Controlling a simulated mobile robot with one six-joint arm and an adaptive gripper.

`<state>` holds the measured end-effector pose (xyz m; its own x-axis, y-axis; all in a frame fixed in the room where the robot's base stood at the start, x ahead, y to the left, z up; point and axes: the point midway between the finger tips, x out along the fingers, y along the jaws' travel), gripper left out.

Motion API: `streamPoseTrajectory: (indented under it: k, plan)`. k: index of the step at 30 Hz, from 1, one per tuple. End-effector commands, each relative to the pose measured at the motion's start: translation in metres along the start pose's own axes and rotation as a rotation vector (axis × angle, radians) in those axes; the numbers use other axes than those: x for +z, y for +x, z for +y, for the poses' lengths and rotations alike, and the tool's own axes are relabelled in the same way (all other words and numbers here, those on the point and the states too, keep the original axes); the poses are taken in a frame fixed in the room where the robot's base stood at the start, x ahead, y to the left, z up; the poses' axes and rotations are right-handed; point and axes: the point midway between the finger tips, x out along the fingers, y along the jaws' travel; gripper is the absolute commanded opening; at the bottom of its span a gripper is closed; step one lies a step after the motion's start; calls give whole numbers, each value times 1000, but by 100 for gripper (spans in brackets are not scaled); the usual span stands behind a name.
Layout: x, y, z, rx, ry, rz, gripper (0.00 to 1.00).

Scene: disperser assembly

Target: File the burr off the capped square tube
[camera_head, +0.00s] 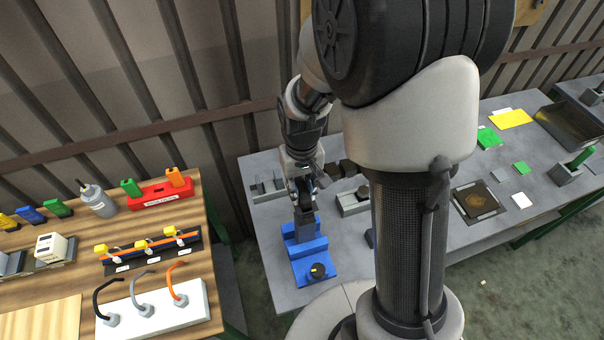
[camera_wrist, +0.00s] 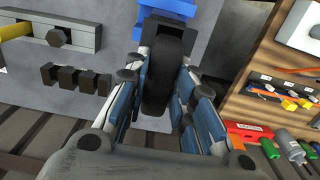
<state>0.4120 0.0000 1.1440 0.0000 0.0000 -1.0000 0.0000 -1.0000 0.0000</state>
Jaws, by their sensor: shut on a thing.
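My gripper (camera_head: 303,203) points down at the near left of the grey table, over a blue fixture (camera_head: 310,268). In the wrist view my gripper (camera_wrist: 162,85) has its blue-padded fingers closed on both sides of a dark, rounded, handle-like piece (camera_wrist: 163,72). I cannot tell whether this piece is a file or another part. Its far end is close to a dark square-edged part (camera_wrist: 172,28) at the blue fixture, which also shows in the wrist view (camera_wrist: 168,7); contact is unclear. I cannot make out the tube's cap or burr.
Small dark blocks (camera_wrist: 75,78) and a grey holder with a dark knob (camera_wrist: 68,35) stand beside the fixture. A wooden table (camera_head: 50,312) with a white cable block (camera_head: 155,308) and a red rack (camera_head: 160,194) is at left. A ribbed wall is behind.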

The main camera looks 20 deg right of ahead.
Motion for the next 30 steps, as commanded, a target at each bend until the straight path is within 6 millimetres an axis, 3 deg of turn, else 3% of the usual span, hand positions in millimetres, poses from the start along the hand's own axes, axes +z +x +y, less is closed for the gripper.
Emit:
streamPoseTrajectory:
  k: [12,30]
  plan:
    - [-6,-38,0,0,0,2,1]
    - [-8,-38,0,0,0,2,1]
